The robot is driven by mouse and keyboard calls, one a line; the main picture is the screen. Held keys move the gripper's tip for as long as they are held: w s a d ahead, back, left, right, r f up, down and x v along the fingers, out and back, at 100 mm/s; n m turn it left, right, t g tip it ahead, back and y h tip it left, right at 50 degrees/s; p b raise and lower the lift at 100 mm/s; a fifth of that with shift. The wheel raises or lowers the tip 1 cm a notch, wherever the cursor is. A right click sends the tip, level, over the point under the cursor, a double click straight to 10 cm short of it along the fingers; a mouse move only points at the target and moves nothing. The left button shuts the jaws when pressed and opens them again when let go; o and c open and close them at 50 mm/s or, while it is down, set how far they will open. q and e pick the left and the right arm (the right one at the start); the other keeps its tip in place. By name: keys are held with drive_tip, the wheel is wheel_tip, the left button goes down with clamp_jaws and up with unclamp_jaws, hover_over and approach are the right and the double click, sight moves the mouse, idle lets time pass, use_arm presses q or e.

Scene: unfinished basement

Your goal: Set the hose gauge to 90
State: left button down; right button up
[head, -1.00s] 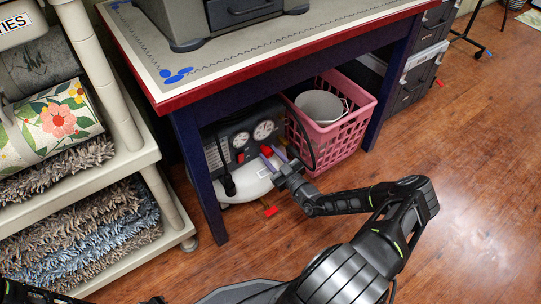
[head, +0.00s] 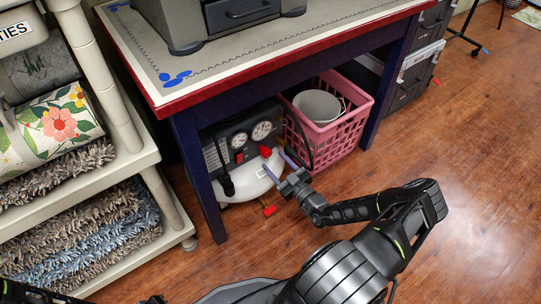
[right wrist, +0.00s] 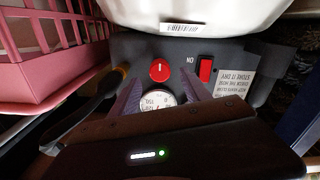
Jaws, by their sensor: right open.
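The air compressor (head: 211,155) stands under the table, with a dark panel, a white tank (head: 250,184) and two round white gauges, one on the left (head: 240,141) and one on the right (head: 262,130). A red knob (head: 265,151) sits below the right gauge, and a red switch (head: 240,158) is to its left. My right gripper (head: 277,163) is open and empty in front of the panel. In the right wrist view the panel appears inverted; the red knob (right wrist: 160,70) and part of a gauge (right wrist: 157,98) show between the spread fingers. My left gripper is not in view.
A pink basket (head: 335,140) holding a grey bucket (head: 317,106) stands right of the compressor. The table (head: 160,82) overhangs it, with a dark blue leg (head: 197,175) at left. A shelf with rugs (head: 90,235) is further left.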

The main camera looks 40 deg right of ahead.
drive_tip(key=s, duration=0.3)
drive_tip(key=shift+s, duration=0.15)
idle(0.4)
